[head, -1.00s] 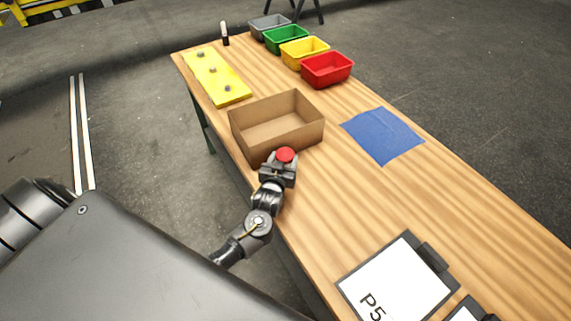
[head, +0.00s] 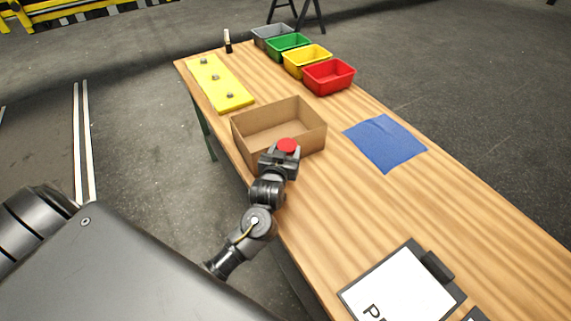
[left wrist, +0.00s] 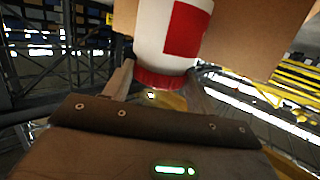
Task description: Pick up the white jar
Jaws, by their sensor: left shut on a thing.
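The white jar (left wrist: 150,35) has a red lid and a red label patch. In the left wrist view it sits between my left gripper's fingers, with the red lid nearest the camera. In the head view only its red lid (head: 288,146) shows clearly; the gripper hides the rest. My left gripper (head: 281,157) is shut on the jar, at the near side of the open cardboard box (head: 262,142). I cannot tell how high the jar is above the table. My right gripper is not in view.
The wooden table (head: 340,215) holds a blue mat (head: 385,143) right of the box. Behind are a yellow board (head: 224,86) and red (head: 329,76), yellow (head: 307,60), green (head: 288,46) and grey (head: 272,36) bins. A clipboard (head: 400,290) lies in front. Table between mat and clipboard is clear.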

